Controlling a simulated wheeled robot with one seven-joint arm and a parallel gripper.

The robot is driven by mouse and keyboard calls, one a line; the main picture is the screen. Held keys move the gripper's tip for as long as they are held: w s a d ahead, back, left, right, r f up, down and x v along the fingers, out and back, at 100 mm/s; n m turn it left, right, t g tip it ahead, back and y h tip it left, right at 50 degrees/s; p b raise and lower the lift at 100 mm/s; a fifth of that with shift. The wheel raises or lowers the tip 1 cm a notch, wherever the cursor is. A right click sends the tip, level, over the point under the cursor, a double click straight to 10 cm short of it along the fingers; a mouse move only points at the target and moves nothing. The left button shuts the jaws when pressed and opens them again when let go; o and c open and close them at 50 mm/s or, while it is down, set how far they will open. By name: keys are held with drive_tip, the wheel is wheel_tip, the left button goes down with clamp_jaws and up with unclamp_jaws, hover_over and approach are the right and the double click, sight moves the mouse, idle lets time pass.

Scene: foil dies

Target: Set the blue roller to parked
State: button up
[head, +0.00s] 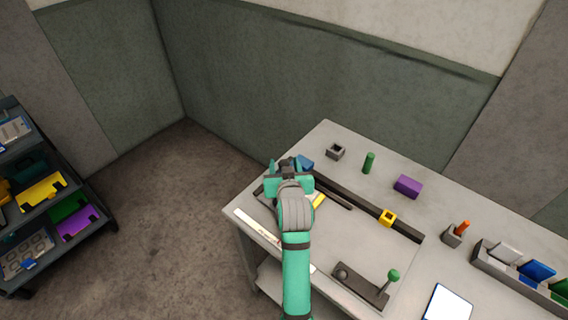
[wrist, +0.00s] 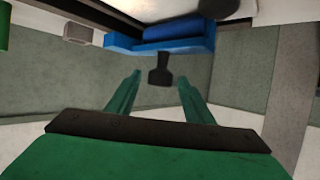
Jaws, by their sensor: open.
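The blue roller (wrist: 172,32) sits in a lighter blue holder (wrist: 130,45) at the top of the wrist view. A dark knob or handle (wrist: 159,73) shows just below the holder. In the head view a blue part (head: 305,162) shows beside my gripper (head: 288,168) at the table's far left end; my arm hides much around it. In the wrist view my gripper (wrist: 160,79) is open, with its two green fingers on either side of the dark knob in the picture. I cannot tell whether they reach it. Nothing is held.
A dark rail with a yellow block (head: 388,217) runs along the table (head: 340,133). A green-knobbed lever (head: 393,276), a green peg (head: 369,163), a purple block (head: 407,186) and a grey socket (head: 336,151) stand around it. A shelf rack (head: 45,190) stands left.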

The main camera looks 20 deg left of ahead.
drive_tip(key=shift+w+a+f, duration=0.2)
drive_tip(key=shift+w, duration=0.25)
